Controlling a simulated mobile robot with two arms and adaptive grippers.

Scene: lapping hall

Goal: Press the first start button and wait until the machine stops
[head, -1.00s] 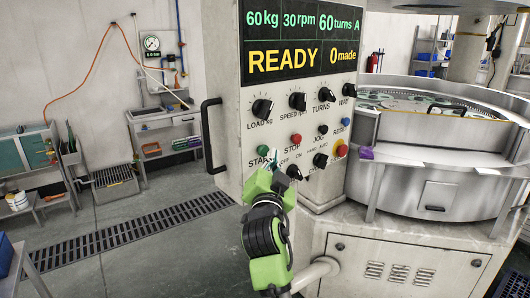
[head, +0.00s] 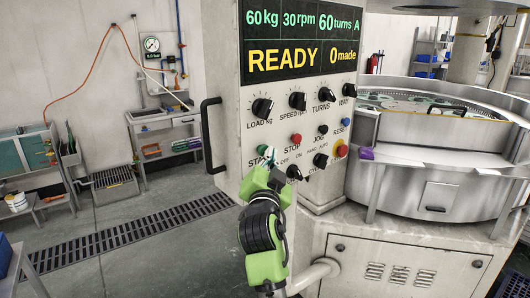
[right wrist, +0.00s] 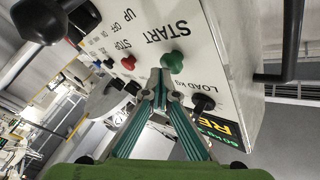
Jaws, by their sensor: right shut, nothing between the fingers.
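The green START button (head: 262,150) is on the left of the machine's control panel (head: 245,112). It also shows in the right wrist view (right wrist: 173,61), just beyond my fingertips. My right gripper (head: 269,157) is shut and empty, its fingertips close to the button, and partly covers the START label. In the right wrist view the closed fingertips (right wrist: 160,76) overlap the button's near edge; I cannot tell if they touch it. The display (head: 298,42) reads 60 kg, 30 rpm, 60 turns A, READY and 0 made. My left gripper is out of view.
The red STOP button (head: 295,139), blue RESET button (head: 345,122) and black knobs (head: 262,106) are nearby. A black handle (head: 212,135) projects left of the panel. The round lapping machine (head: 440,160) stands right. Open floor lies left, crossed by a drain grate (head: 130,230).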

